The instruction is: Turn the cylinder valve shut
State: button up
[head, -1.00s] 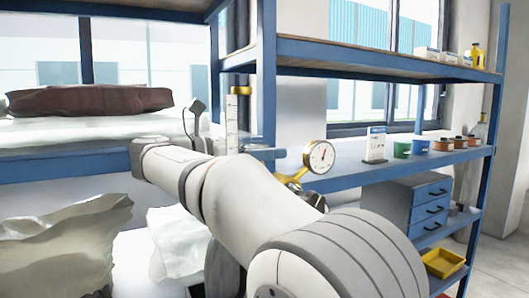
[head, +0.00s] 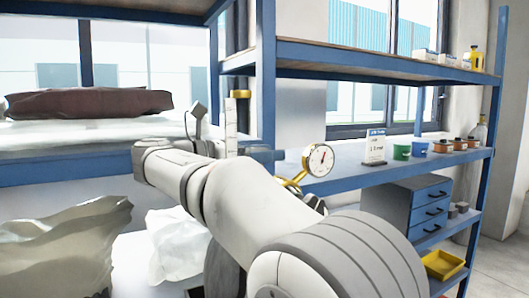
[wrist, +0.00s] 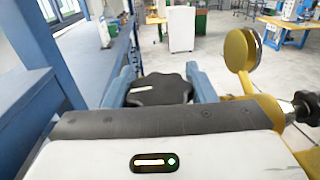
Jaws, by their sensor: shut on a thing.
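The cylinder valve's black lobed handwheel (wrist: 160,90) is in the middle of the wrist view. My gripper (wrist: 161,88) has one blue finger on each side of it and is shut on it. The brass regulator (wrist: 268,105) with its round gauge (wrist: 240,50) stands to the right of the wheel. In the head view, the white-faced gauge (head: 318,158) and yellow regulator body (head: 292,182) show just past my arm. My arm hides the handwheel and my fingers there. The cylinder itself is mostly hidden.
A blue shelf rack (head: 345,178) stands close behind the regulator, holding small pots and a sign card (head: 375,147). A drawer cabinet (head: 405,212) and yellow bin (head: 443,264) are at right. Pale sacks (head: 65,245) lie at lower left.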

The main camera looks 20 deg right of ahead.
aim_at(263, 148)
jog(key=shift+r+m+g+p, duration=0.35)
jog(key=shift+g+p, duration=0.25)
jog(key=shift+p, duration=0.4)
jog(key=shift+s+f+m+g+p, duration=0.1)
jog(key=shift+f+m+g+p, duration=0.25)
jog(key=shift+g, duration=0.15)
jog(key=o, duration=1)
jog(key=shift+c, duration=0.2)
jog(key=shift+r, duration=0.1)
notch_tip(263, 148, up, 10)
jog(key=shift+f+p, duration=0.1)
jog(key=shift+p, duration=0.45)
